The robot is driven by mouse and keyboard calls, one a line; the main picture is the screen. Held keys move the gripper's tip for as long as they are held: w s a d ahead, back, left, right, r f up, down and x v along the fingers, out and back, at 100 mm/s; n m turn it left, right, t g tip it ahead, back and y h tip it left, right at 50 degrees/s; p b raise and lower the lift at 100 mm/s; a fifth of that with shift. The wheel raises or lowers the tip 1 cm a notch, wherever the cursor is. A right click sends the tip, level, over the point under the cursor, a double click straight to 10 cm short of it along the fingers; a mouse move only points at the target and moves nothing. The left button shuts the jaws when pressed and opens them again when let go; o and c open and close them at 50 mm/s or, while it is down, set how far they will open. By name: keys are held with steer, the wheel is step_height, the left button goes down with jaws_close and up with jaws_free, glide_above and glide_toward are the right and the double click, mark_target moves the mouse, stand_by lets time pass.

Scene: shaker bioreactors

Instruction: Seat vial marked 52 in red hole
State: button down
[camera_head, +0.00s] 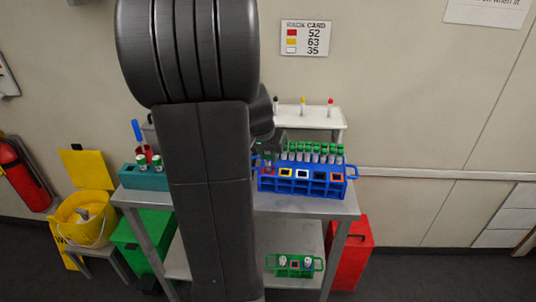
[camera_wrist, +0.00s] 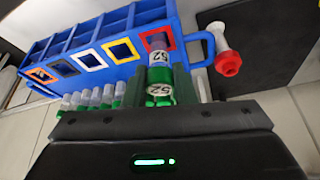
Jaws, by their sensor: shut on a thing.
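The vial marked 52 (camera_wrist: 158,57) has a green cap with 52 on it and a white label. My gripper (camera_wrist: 160,90) is shut on this vial around its cap end. The vial's far end overlaps the red-framed hole (camera_wrist: 171,38) at the end of the blue rack (camera_wrist: 186,71). I cannot tell how deep it sits in the hole. In the head view the blue rack (camera_head: 305,187) stands on the table, and my arm hides most of the gripper.
Yellow, white, blue and orange-framed holes (camera_wrist: 120,50) follow along the rack, beside a row of green-capped vials (camera_head: 315,150). A white shelf (camera_head: 320,118) with capped vials is behind. A teal rack (camera_head: 150,181) stands left. The rack card (camera_head: 305,38) pairs red with 52.

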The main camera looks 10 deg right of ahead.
steer(key=shift+f+b, duration=1)
steer(key=shift+f, duration=0.1)
stand_by(0.7)
steer(key=c, duration=1.1)
jaws_free()
steer(key=v, duration=1.3)
steer(key=shift+s+r, duration=0.1)
steer(key=shift+r, duration=0.3)
steer(key=shift+f, duration=0.1)
steer(key=x, duration=1.3)
steer(key=shift+f, duration=0.4)
steer(key=shift+r, duration=0.35)
